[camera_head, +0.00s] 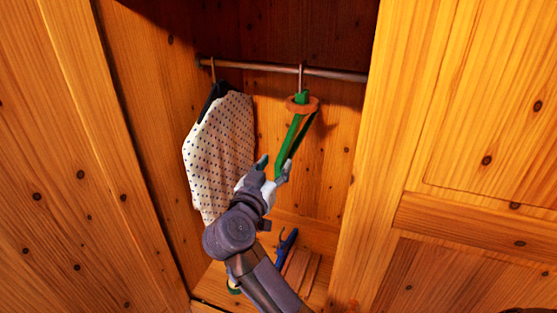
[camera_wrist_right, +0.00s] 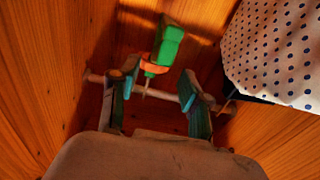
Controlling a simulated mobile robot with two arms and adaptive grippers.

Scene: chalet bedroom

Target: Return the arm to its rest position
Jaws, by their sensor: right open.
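My right gripper (camera_head: 273,167) is open and empty inside the wardrobe, in front of and below a green hanger (camera_head: 292,139) with an orange ring near its top. The hanger hangs by its hook from the rail (camera_head: 335,73). In the wrist view, the green hanger (camera_wrist_right: 168,45) shows beyond my open right fingers (camera_wrist_right: 158,88), apart from them. My right arm (camera_head: 240,235) reaches in from the bottom of the head view. My left gripper is not in view.
A white dotted shirt (camera_head: 222,150) hangs on a dark hanger left of my right gripper. A blue hanger (camera_head: 287,245) and wooden slats (camera_head: 300,270) lie on the wardrobe floor, partly behind my arm. Wooden panels (camera_head: 480,130) stand on both sides of the opening.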

